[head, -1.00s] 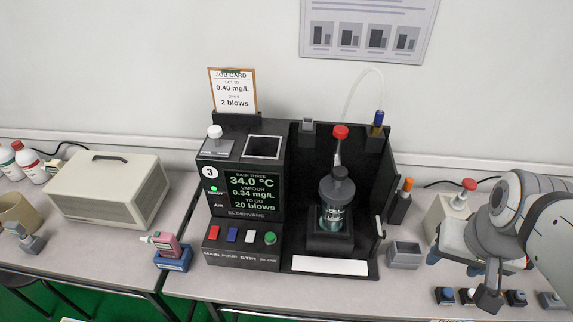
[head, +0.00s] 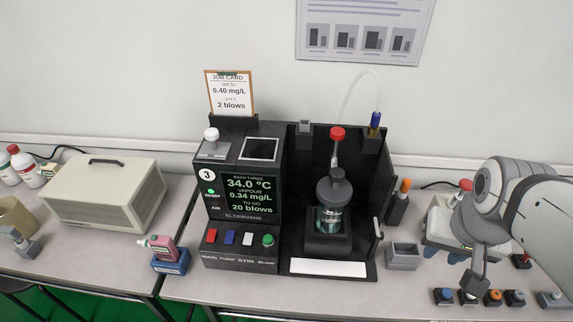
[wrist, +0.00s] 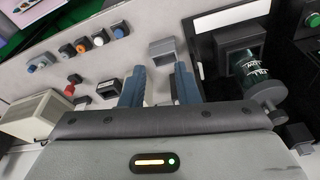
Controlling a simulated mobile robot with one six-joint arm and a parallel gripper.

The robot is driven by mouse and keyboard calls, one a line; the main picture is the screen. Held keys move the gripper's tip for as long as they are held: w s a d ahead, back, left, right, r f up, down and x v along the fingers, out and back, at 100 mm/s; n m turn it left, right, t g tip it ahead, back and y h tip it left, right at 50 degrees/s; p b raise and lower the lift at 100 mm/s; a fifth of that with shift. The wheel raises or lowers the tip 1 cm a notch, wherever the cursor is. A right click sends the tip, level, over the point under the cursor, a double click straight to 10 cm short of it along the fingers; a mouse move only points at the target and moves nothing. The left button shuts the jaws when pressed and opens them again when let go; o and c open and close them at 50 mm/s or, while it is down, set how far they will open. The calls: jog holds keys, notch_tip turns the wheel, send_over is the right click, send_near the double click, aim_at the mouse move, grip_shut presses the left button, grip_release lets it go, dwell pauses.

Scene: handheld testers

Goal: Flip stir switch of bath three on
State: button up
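The bath three unit (head: 236,192) stands on the bench with a lit screen. On its front panel are a red MAIN switch (head: 211,235), a blue PUMP switch (head: 229,237), the white STIR switch (head: 248,239) and a green BLOW button (head: 268,240). Whether the STIR rocker is on or off is too small to tell. My gripper (head: 472,282) hangs at the right, well away from the panel. In the wrist view, my gripper (wrist: 160,82) has its two blue-grey fingers apart with nothing between them. The green button (wrist: 312,46) shows at that view's right edge.
A glass vessel with a dark cap (head: 331,218) stands in the black bay beside the panel. A small grey box (head: 403,256) and several coloured knobs (head: 493,297) lie towards my gripper. A pink handheld tester (head: 160,246) sits in a blue stand left of the panel.

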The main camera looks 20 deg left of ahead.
jog(key=shift+n, duration=0.4)
jog(key=w+a, duration=0.1)
jog(key=a, duration=0.1)
jog(key=w+a, duration=0.1)
jog(key=a, duration=0.1)
jog(key=w+a, duration=0.1)
jog(key=a, duration=0.2)
jog(key=shift+w+a+r+b, duration=0.1)
jog(key=shift+w+r+b, duration=0.05)
jog(key=shift+w+b, duration=0.25)
grip_shut()
jog(key=s+a+f+n+b, duration=0.1)
jog(key=s+a, duration=0.1)
jog(key=a, duration=1.3)
jog(key=s+a+f+n+b, duration=0.1)
jog(key=s+a+f, duration=0.1)
jog(key=a, duration=1.4)
jog(key=shift+s+a+y, duration=0.25)
jog(key=shift+s+y, duration=0.15)
jog(key=shift+s, duration=0.35)
jog(key=shift+f, duration=0.15)
